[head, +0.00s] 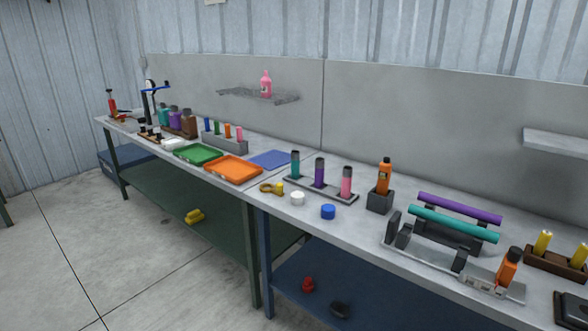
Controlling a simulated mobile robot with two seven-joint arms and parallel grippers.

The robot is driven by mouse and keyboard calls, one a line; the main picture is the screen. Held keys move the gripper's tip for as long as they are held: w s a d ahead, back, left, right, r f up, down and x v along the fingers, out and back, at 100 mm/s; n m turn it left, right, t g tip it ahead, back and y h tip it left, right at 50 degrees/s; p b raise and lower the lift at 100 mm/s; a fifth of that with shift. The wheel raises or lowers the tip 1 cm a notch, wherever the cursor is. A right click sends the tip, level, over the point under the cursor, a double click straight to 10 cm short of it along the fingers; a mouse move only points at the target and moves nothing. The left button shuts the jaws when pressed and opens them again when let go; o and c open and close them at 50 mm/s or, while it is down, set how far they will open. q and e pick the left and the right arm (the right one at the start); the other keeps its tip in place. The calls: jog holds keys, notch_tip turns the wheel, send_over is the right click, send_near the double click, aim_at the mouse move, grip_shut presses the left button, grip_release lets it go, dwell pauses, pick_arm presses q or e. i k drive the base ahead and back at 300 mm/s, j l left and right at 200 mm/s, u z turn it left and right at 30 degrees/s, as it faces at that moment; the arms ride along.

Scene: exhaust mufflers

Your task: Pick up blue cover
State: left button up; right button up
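The blue cover (328,211) is a small round blue cap. It sits on the grey bench top (345,228) near the front edge, to the right of a similar white cap (297,198). Nothing touches it and it is fully visible. Neither of my grippers shows in the head view.
Behind the cap stands a rack (325,190) with teal, purple and pink cylinders. An orange bottle in a dark holder (380,200) is to its right. Further right, teal (467,224) and purple tubes lie on a stand. Orange (233,169) and green trays are left.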

aim_at(328, 211)
jog(key=i+j+z, duration=0.2)
jog(key=i+j, duration=0.2)
jog(key=j, duration=0.15)
jog(key=i+j+z, duration=0.1)
jog(key=j, duration=0.25)
jog(key=i+j+z, duration=0.1)
jog(key=i+j, duration=0.2)
jog(key=i+j+z, duration=0.1)
jog(key=j, duration=0.25)
jog(key=i+j+z, duration=0.1)
jog(key=j, duration=0.25)
jog(key=i+j+z, duration=0.1)
jog(key=i+j, duration=0.15)
jog(key=i+j+z, duration=0.15)
jog(key=j, duration=0.35)
